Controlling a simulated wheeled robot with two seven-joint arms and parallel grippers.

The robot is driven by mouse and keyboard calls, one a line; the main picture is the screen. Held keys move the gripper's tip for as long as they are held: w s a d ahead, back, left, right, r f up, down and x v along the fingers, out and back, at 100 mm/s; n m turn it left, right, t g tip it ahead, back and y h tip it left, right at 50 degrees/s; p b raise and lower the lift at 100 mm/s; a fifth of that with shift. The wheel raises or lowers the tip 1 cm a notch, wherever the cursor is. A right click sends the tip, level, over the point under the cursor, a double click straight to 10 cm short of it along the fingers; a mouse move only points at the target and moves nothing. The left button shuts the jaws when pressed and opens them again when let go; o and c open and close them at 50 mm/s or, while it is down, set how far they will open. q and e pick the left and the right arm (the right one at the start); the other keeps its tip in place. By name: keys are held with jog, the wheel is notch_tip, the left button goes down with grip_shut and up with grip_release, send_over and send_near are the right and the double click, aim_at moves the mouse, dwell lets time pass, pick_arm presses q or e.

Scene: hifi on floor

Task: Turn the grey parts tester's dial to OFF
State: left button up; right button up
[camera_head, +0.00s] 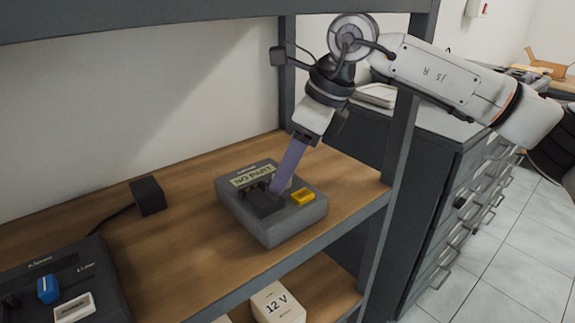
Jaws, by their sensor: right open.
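The grey parts tester (285,228) sits on the wooden shelf near its front edge, right of the middle in the head view. Its display (253,176) reads "NO PART". A dark raised block (263,202) stands on its top, and a yellow button (302,197) is to the right of it. My right gripper (279,187) reaches down from the upper right, open, with its fingertips at the tester's top between the block and the button. I cannot clearly make out the dial or its setting; the purple-grey fingers cover that part. My left gripper is out of view.
A dark device (92,275) with a blue knob (48,289) and a white label stands at lower left. A black cube (148,195) with a cable is behind it. A "12 V" box (278,303) is on the shelf below. A grey upright (392,165) stands right of the tester.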

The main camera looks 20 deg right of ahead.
jog(key=shift+f, duration=0.15)
jog(key=c, duration=1.1)
jog(key=shift+o, duration=0.2)
